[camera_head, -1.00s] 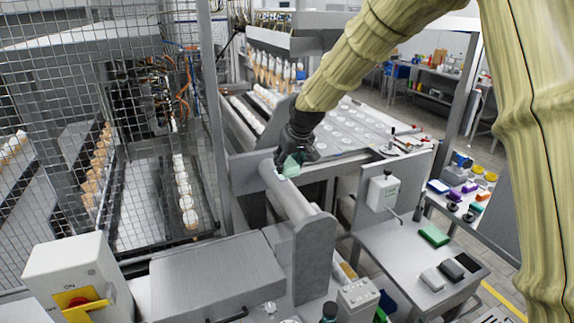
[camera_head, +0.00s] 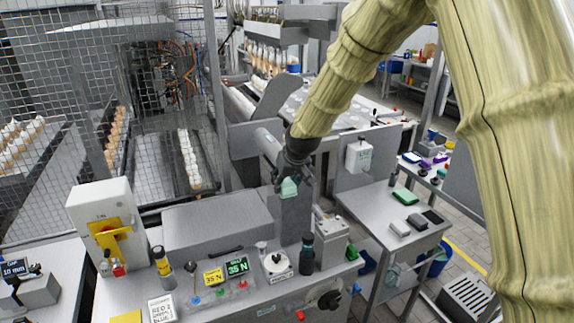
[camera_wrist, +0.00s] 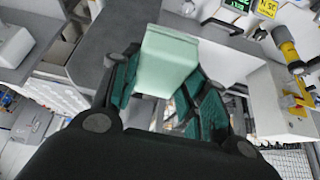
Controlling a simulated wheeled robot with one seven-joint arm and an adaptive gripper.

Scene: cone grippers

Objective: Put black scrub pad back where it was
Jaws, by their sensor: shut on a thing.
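My gripper (camera_head: 290,182) is shut on a pale green block (camera_head: 289,188). In the wrist view the block (camera_wrist: 166,62) sits between the teal finger pads, with its far end sticking out past them. Its lower part is hidden by the fingers. A black pad (camera_head: 433,216) lies flat on the side table at right, apart from my gripper. Beside it lie a dark grey pad (camera_head: 417,221) and a light grey pad (camera_head: 400,228). A green pad (camera_head: 405,196) lies behind these.
The side table (camera_head: 375,208) has bare room left of the pads. A control bench (camera_head: 215,305) with displays, knobs and bottles stands in front. A dark bottle (camera_head: 307,253) rises below my gripper. Wire fencing (camera_head: 60,80) stands at left.

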